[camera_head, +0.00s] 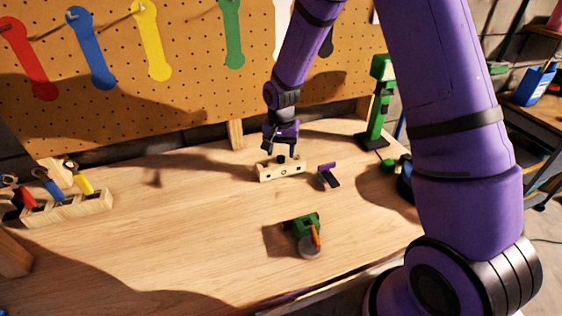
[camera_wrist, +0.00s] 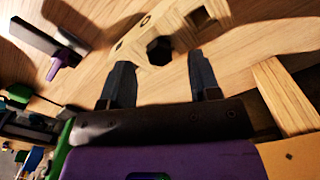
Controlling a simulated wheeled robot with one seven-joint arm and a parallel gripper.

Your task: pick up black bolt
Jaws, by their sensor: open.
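The black bolt (camera_wrist: 159,51) shows its dark hexagonal head in the wrist view, seated in a light wooden block (camera_wrist: 128,46). In the head view the bolt (camera_head: 281,158) stands on the wooden block (camera_head: 266,174) near the back of the bench. My gripper (camera_wrist: 163,80) is open and empty, its two dark fingers apart with the bolt head just beyond the gap between their tips. In the head view my gripper (camera_head: 281,150) hangs just over the block, and its fingers partly hide the bolt.
A purple-and-black tool (camera_head: 328,175) lies right of the block. A green device with an orange part (camera_head: 306,229) sits nearer the front. A green drill-press-like stand (camera_head: 376,110) is at back right, and a wooden tool rack (camera_head: 68,207) at left. The bench between is clear.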

